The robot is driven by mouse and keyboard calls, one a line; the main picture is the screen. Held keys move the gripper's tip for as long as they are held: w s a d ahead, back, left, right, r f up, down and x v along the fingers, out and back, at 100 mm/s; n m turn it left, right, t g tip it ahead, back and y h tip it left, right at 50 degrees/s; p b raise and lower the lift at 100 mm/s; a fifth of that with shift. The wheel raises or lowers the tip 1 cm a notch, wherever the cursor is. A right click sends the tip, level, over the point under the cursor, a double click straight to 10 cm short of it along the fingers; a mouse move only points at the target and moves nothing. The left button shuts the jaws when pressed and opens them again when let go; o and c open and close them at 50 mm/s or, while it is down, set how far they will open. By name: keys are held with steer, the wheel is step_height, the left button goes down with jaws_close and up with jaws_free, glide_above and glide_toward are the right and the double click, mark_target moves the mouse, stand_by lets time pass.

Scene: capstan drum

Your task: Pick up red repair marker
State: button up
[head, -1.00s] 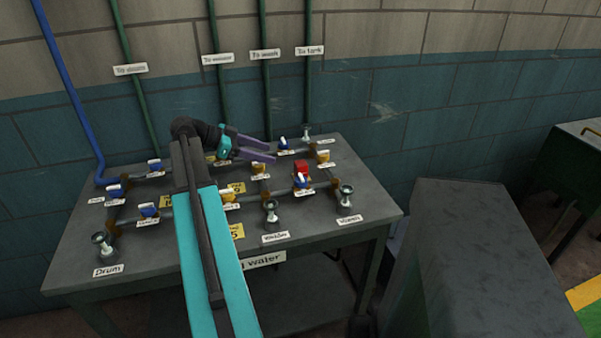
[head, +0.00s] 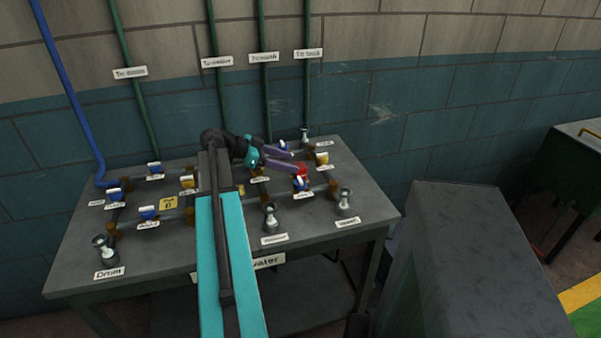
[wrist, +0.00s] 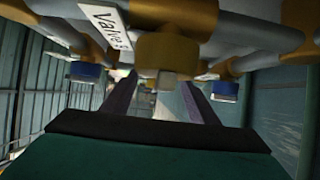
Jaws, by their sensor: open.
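The red repair marker (head: 302,171) is a small red block on the pipework at the right part of the dark bench top. A blue-handled valve stands just in front of it. My gripper (head: 292,161) has purple fingers, open and pointing right, with their tips just left of the marker. The nearer fingertip overlaps the marker in the head view; I cannot tell whether they touch. The open fingers also show in the wrist view (wrist: 160,100), with a brass valve body between them. I cannot make out the marker in the wrist view.
The bench (head: 75,262) carries pipes, blue and yellow valves, and silver fittings such as the Drum outlet (head: 104,248). A yellow tag (head: 168,203) lies left of my arm. Green pipes (head: 266,100) rise along the wall behind. A dark block (head: 480,250) stands right of the bench.

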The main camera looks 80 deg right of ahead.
mark_target(300, 165)
steer(key=shift+s+f, duration=0.1)
steer(key=shift+s, duration=0.05)
steer(key=p+x, duration=0.1)
steer(key=x, duration=0.3)
steer(key=shift+s+a, duration=0.1)
steer(key=shift+s+d+f+p, duration=0.2)
steer(key=shift+s+f+p, duration=0.1)
steer(key=shift+s+p, duration=0.1)
stand_by(0.4)
steer(key=c, duration=1.2)
